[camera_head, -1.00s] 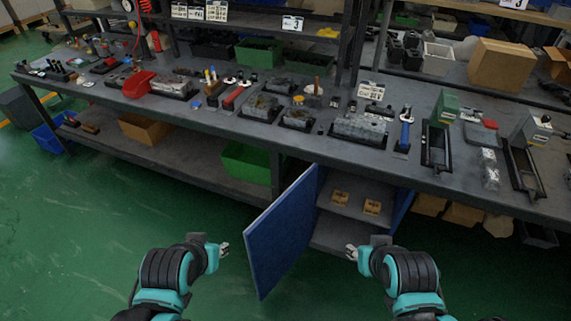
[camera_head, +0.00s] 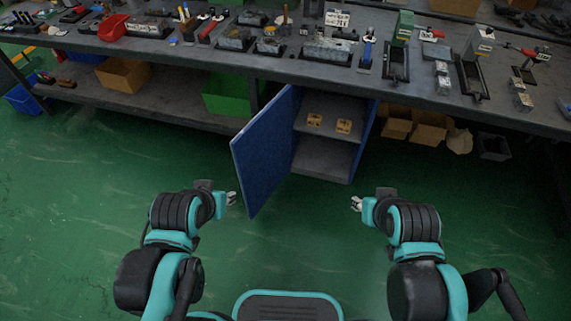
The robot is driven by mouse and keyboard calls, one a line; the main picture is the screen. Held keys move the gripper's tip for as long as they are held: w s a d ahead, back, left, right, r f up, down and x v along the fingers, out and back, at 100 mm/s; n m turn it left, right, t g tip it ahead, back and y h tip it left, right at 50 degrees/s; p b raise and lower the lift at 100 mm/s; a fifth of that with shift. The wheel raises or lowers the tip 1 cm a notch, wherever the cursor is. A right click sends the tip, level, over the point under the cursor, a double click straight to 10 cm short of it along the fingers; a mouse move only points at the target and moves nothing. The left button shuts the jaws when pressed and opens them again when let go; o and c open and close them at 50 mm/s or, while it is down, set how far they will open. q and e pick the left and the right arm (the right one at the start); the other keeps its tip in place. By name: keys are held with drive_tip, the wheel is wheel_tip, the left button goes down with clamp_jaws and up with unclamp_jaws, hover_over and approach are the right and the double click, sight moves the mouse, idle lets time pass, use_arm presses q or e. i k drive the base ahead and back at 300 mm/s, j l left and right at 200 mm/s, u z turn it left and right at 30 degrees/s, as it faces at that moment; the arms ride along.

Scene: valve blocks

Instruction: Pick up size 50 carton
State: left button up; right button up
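Two small tan cartons stand on the upper shelf of an open blue cabinet under the workbench: a left carton (camera_head: 315,120) and a right carton (camera_head: 344,126). Their size marks are too small to read. My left gripper (camera_head: 232,198) is in front of the cabinet, to the left of the open door and well apart from the cartons. My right gripper (camera_head: 354,203) is in front of and below the cabinet, also apart from the cartons. Both grippers hold nothing that I can see. The finger gaps are too small to judge.
The blue cabinet door (camera_head: 265,155) stands open toward me on the left. The dark workbench (camera_head: 300,62) above carries valve blocks and tools. A green bin (camera_head: 228,93) and cardboard boxes (camera_head: 428,130) sit below it. The green floor in front is clear.

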sight(344, 126)
drive_tip(key=j+z, duration=0.15)
drive_tip(key=z, duration=0.3)
drive_tip(key=i+j+z, duration=0.1)
drive_tip(key=z, duration=0.4)
drive_tip(key=j+z, duration=0.2)
drive_tip(key=z, duration=0.25)
drive_tip(key=j+z, duration=0.15)
drive_tip(key=z, duration=0.35)
drive_tip(key=k+j, duration=0.1)
drive_tip(key=j, duration=0.35)
drive_tip(key=k+j, duration=0.1)
drive_tip(key=j, duration=0.4)
drive_tip(key=k+j, duration=0.1)
drive_tip(key=j, duration=0.35)
drive_tip(key=k+j, duration=0.1)
drive_tip(key=j, duration=0.4)
drive_tip(key=k+j, duration=0.1)
drive_tip(key=j, duration=0.35)
drive_tip(key=k+j, duration=0.15)
drive_tip(key=j, duration=0.35)
drive_tip(key=k+j, duration=0.1)
drive_tip(key=j, duration=0.35)
drive_tip(key=k+l+u, duration=0.1)
drive_tip(key=l+u, duration=0.35)
drive_tip(key=l, duration=0.65)
